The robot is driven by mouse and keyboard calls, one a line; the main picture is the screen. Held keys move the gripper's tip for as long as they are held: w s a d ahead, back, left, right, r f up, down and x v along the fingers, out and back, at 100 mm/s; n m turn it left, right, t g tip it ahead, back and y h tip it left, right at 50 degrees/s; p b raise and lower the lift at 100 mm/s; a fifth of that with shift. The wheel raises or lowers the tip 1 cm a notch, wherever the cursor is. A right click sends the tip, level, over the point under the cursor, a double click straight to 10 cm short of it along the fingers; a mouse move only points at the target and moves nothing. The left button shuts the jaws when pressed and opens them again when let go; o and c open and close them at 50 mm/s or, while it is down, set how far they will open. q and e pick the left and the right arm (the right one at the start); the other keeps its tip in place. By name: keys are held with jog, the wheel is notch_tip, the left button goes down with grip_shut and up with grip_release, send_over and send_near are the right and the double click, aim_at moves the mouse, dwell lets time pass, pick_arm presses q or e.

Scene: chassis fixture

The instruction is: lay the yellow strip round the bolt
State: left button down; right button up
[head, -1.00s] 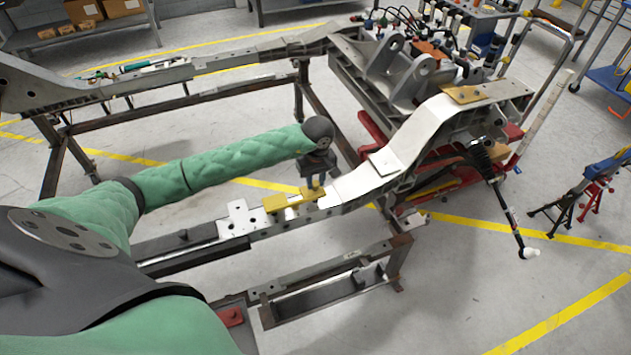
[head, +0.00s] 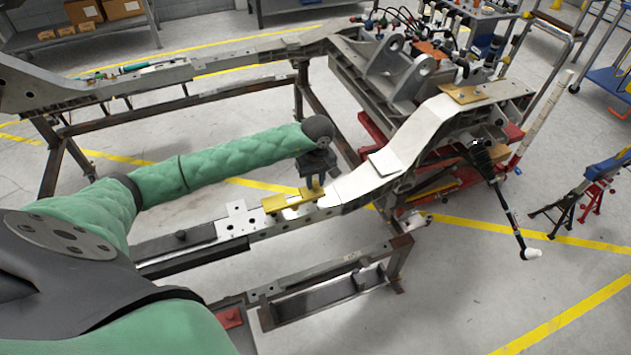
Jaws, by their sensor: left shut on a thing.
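My left gripper (head: 313,187) is at the end of the green-sleeved arm, above the near chassis rail (head: 262,224). It is shut on the yellow strip (head: 292,199), at the strip's right part. The strip lies along the top of the rail, or just over it; I cannot tell if it touches. The bolt is too small or hidden to make out by the strip. My right gripper is not in view.
The rail rises to the right into a grey frame with a yellow plate (head: 466,94) on it. A dark rod with a white end (head: 529,253) hangs at the right. Steel stand legs are under the rail. The floor at the lower right is clear.

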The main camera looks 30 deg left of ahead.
pick_arm(q)
jog(key=shift+b, duration=0.5)
dwell(0.3)
jog(key=shift+f+b, duration=2.1)
jog(key=shift+b, duration=0.1)
jog(key=c, duration=1.1)
grip_release()
jog(key=shift+r+p, duration=1.05)
jog(key=shift+r, duration=3.45)
